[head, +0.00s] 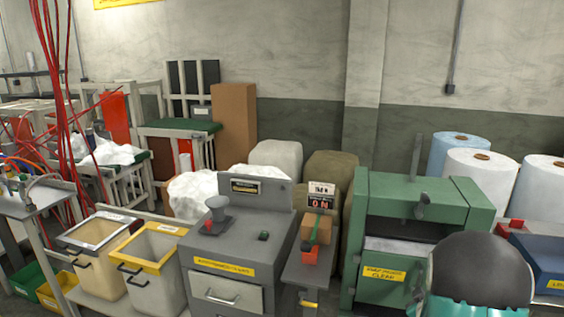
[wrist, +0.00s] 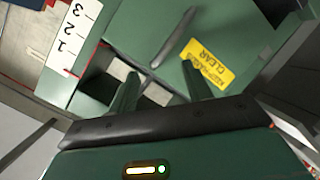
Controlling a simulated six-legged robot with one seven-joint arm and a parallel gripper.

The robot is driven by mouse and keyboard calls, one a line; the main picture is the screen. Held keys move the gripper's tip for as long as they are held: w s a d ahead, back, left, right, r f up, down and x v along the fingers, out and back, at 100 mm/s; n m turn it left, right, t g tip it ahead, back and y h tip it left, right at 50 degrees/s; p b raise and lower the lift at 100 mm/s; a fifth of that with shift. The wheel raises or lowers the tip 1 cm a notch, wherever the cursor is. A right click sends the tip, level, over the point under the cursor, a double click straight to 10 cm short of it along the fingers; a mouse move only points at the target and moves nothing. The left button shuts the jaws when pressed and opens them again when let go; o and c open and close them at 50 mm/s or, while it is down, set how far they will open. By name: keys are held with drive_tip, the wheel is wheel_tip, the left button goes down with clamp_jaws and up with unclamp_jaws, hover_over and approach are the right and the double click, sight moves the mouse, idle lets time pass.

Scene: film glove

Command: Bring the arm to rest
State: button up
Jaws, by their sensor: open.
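My gripper (wrist: 162,64) shows in the wrist view with its two green fingers apart and nothing between them that it holds. It points toward the green machine (wrist: 230,35), whose yellow label (wrist: 207,63) lies just beyond the right finger. The same green machine (head: 385,215) stands right of centre in the head view. A dark rounded arm part with a teal section, apparently mine, covers its lower right side there. My fingers cannot be made out in the head view.
A grey machine (head: 235,230) and a narrow stand with an orange-red item (head: 311,255) are left of the green machine. Two bins (head: 150,258) stand further left. Large rolls (head: 480,177) and a blue box (head: 548,268) are at right. A grey bar (wrist: 172,38) lies beyond my fingers.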

drive_tip(key=s+a+r+m+g+y, duration=0.2)
drive_tip(key=s+a+r, duration=0.2)
drive_tip(key=a+r, duration=0.35)
drive_tip(key=s+a+r+m+g+y, duration=0.1)
drive_tip(key=s+a+r+m, duration=0.1)
drive_tip(key=s+a+r, duration=0.45)
drive_tip(key=s+a+r+g+y, duration=0.1)
drive_tip(key=s+a+r+g, duration=0.1)
drive_tip(key=s+a, duration=0.4)
drive_tip(key=s+a+r+m+g+y, duration=0.1)
drive_tip(key=s+a, duration=0.5)
drive_tip(key=s, duration=0.8)
wheel_tip(320, 180, up, 3)
drive_tip(key=shift+s+a+f+m+g+y, duration=0.2)
drive_tip(key=shift+s+a+m+g+y, duration=0.15)
drive_tip(key=shift+g, duration=0.45)
